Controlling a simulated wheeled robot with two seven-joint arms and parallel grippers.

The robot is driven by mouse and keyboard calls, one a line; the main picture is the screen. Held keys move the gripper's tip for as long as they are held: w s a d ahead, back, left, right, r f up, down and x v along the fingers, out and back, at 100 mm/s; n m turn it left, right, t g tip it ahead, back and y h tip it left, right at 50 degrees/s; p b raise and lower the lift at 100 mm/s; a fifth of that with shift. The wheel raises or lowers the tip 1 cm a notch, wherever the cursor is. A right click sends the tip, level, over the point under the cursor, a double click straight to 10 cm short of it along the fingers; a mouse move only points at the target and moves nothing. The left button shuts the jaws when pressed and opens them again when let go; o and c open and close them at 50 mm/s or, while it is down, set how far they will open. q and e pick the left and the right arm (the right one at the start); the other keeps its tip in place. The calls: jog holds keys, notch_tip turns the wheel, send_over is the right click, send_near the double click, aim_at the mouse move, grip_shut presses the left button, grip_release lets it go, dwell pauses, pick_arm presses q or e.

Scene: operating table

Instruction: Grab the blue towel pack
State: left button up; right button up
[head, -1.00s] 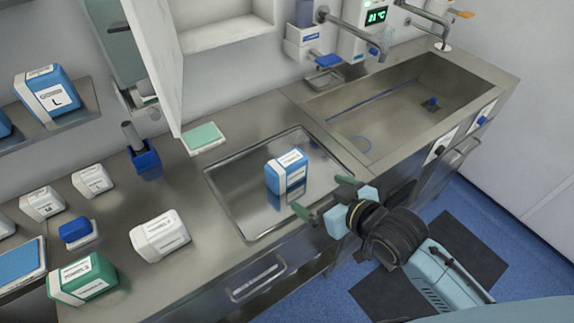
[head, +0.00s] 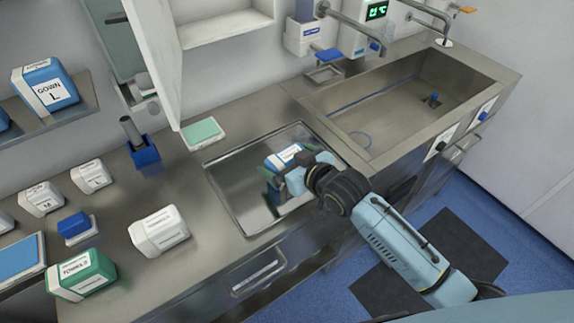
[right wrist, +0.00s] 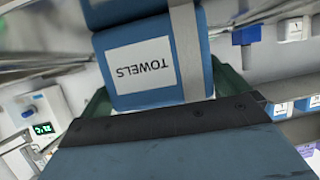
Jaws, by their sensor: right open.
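The blue towel pack (head: 284,157), blue with a white band and label, stands in the shallow steel tray (head: 232,208) on the counter. My right gripper (head: 287,166) is at the pack, in front of it, and hides its lower part. In the right wrist view the pack (right wrist: 150,68) shows its label "TOWELS" upside down. There it sits between the two green fingers of my right gripper (right wrist: 166,90), which is open. I cannot tell whether either finger touches the pack. My left gripper is not in view.
A green towel pack (head: 84,274) and a white pack (head: 159,232) stand on the counter at left. A green-topped pad (head: 202,132) lies behind the tray. A steel sink (head: 400,105) lies to the right, with a tap above it.

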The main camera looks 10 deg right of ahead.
jog(key=shift+x, duration=0.95)
jog(key=c, duration=0.8)
jog(key=shift+o, duration=0.2)
jog(key=shift+r, duration=0.1)
